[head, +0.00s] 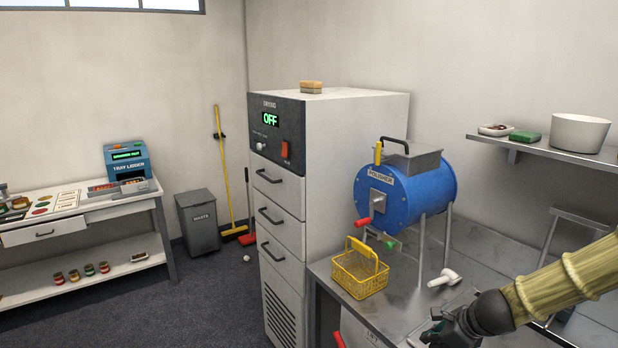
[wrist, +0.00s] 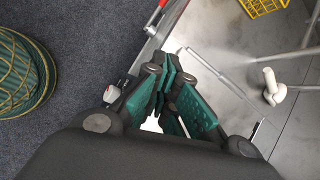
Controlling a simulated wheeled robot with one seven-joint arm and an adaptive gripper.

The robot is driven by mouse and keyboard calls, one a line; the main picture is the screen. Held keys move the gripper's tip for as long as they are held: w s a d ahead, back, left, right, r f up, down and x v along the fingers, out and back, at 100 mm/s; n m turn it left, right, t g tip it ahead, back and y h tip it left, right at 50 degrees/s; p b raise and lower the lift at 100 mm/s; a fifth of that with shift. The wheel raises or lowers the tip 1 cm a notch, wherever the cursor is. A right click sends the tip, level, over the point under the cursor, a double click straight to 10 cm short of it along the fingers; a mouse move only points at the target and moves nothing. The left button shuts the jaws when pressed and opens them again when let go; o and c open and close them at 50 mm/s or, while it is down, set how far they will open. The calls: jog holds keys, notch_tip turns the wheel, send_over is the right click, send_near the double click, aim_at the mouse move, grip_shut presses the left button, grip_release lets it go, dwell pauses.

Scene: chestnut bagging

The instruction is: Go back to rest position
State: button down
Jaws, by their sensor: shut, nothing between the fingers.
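My gripper (wrist: 167,75) is shut and empty, its green-padded fingers together in the wrist view. In the head view my gripper (head: 432,336) is at the bottom edge, partly cut off, near the front edge of the metal bench (head: 405,308). My arm comes in from the right in a beige sleeve. In the wrist view the fingers are over the bench edge, apart from the white-handled tool (wrist: 272,88) lying on the bench.
The drying cabinet (head: 340,130) stands left of the bench. A green, yellow-netted round thing (wrist: 18,72) is left of my gripper. Dark floor (head: 205,290) is open at left.

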jog(key=s+a+f+n+g+h, duration=0.2)
jog(key=s+f+n, duration=0.7)
jog(key=s+f, duration=0.3)
jog(key=s+a+f+n+g+h, duration=0.2)
jog(key=s+a+f+n, duration=0.1)
jog(key=s+f+n, duration=0.75)
jog(key=s+a+f+n+g, duration=0.1)
jog(key=s+a+f+n, duration=0.15)
jog(key=s, duration=0.45)
jog(key=s+a+f+n, duration=0.1)
jog(key=s+f+n, duration=0.15)
jog(key=s, duration=0.45)
notch_tip(320, 180, down, 9)
jog(key=b, duration=1)
jog(key=shift+w+f+y, duration=0.15)
jog(key=shift+y, duration=0.25)
